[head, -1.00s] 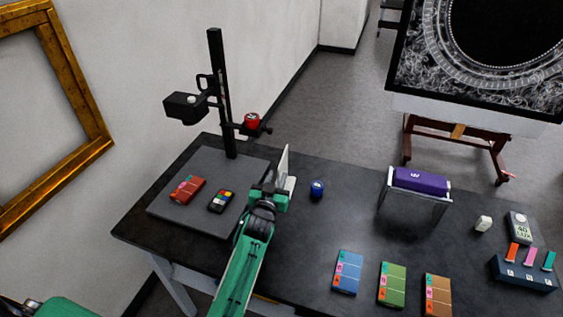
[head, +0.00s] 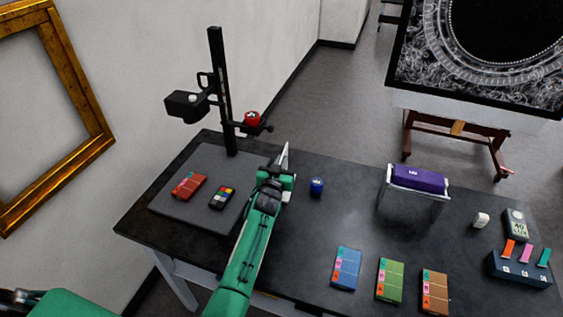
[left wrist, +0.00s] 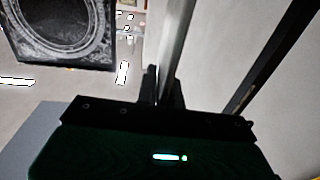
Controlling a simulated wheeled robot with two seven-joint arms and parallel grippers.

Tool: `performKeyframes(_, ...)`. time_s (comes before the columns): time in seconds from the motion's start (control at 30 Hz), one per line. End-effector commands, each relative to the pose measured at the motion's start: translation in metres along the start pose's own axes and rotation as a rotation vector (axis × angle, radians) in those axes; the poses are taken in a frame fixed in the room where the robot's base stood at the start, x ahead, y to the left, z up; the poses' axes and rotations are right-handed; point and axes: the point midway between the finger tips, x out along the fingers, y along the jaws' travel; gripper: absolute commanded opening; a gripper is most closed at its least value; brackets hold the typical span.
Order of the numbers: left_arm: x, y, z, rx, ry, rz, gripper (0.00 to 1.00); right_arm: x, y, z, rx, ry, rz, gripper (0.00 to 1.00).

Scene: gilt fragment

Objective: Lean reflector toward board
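The reflector (head: 284,154), a thin whitish panel, stands up from my left gripper (head: 283,171) just right of the grey board (head: 225,164) under the copy stand. It looks slightly tilted in the head view, and its lower part is hidden by the gripper. In the left wrist view the panel (left wrist: 179,45) rises edge-on between the fingers (left wrist: 163,88), which appear closed on it. My right gripper is not in view.
The black column (head: 222,90) of the stand rises behind the board. A blue jar (head: 317,186) stands close right of the gripper. A purple roll on a rack (head: 418,179) and several colour cards (head: 346,268) are farther right. Bare table lies between them.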

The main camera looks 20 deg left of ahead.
Motion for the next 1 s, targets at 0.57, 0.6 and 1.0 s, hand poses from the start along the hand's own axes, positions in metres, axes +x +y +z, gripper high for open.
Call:
performKeyframes(0.57, 0.0, -0.024, 0.002, -0.167, 0.0, 0.0, 0.0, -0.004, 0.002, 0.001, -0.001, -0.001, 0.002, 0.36)
performKeyframes(0.6, 0.0, -0.028, 0.003, -0.197, 0.0, 0.0, 0.0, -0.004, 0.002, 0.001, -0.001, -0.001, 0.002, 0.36)
performKeyframes(1.0, -0.001, -0.045, 0.01, -0.256, -0.004, -0.001, 0.0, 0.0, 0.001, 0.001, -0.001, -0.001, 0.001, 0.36)
